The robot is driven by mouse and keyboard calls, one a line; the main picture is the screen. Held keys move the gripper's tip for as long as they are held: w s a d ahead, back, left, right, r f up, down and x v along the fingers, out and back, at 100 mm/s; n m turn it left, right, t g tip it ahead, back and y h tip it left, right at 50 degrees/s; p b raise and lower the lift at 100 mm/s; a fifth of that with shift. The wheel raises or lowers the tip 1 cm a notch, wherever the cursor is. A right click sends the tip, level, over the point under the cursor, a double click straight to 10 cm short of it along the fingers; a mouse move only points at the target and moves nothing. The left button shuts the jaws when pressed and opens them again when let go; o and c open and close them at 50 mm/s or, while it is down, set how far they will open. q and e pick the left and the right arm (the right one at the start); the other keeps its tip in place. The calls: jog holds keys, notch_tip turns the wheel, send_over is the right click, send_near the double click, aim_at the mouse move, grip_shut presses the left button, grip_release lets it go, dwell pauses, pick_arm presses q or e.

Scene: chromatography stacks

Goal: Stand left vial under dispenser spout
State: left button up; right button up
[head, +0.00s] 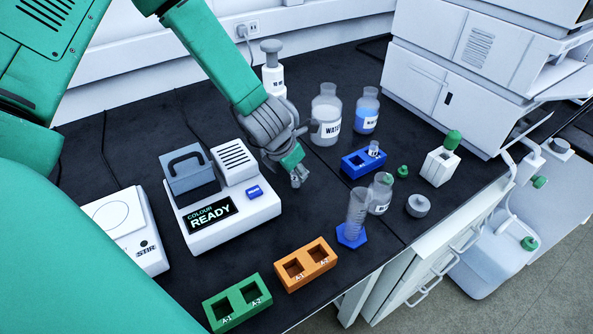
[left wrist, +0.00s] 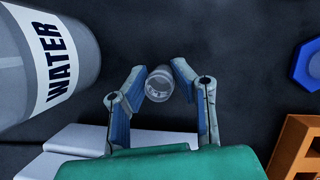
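A small clear vial (head: 298,176) is at the tips of my left gripper (head: 288,160) in the head view. In the left wrist view the vial (left wrist: 159,84) sits between the two fingertips (left wrist: 160,69), which look closed about it. Whether its base touches the bench is hard to tell. The dispenser (head: 272,78) is a white bottle with a grey pump top, behind my gripper and forearm, which hide its lower part and spout. A blue rack (head: 358,167) holds another vial (head: 374,149) in its right slot; its left slot looks empty. My right gripper is out of view.
A WATER bottle (head: 327,118) stands close right of my gripper, with a blue-liquid bottle (head: 366,110) beyond. A colour reader (head: 235,208) is to the left. A measuring cylinder (head: 356,212), an orange rack (head: 306,264) and a green rack (head: 238,303) stand in front.

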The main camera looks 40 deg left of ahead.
pick_arm(q)
grip_shut()
jog(key=shift+r, duration=0.1)
